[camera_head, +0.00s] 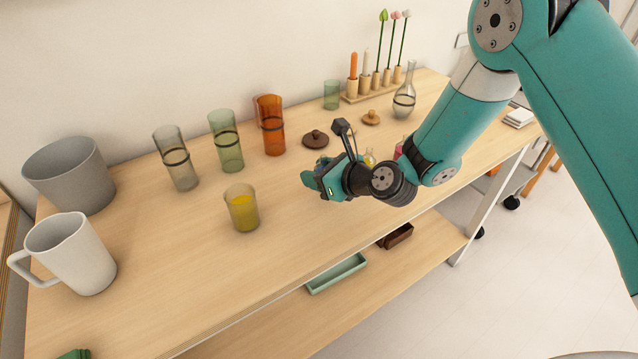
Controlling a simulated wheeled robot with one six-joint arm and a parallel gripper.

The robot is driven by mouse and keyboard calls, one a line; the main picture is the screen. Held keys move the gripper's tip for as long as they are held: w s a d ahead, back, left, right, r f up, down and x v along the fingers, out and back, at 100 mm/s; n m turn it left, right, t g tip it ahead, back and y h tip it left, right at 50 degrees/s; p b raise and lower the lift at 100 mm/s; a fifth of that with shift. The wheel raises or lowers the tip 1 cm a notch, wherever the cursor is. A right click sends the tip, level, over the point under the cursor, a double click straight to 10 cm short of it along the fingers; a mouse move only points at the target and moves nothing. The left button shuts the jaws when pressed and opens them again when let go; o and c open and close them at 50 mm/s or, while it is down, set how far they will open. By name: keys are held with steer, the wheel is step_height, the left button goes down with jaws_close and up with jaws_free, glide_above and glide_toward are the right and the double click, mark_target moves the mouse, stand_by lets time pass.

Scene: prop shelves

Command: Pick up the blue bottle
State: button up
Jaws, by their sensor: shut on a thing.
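My gripper (312,181) is over the middle of the wooden shelf top, at the end of my teal arm. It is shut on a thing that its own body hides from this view. I cannot make out a blue bottle anywhere in the picture. A small bottle with yellow in it (370,157) and a pink one (398,150) stand just behind my wrist, partly covered by it.
A yellow-filled glass (242,212) stands left of my gripper. Tall grey, green and amber glasses (270,128) line the back with a brown lid (315,139). A clear flask (404,95) stands far right. A white mug (75,255) and grey pot (68,178) are left.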

step_height(320, 180, up, 16)
stand_by(0.4)
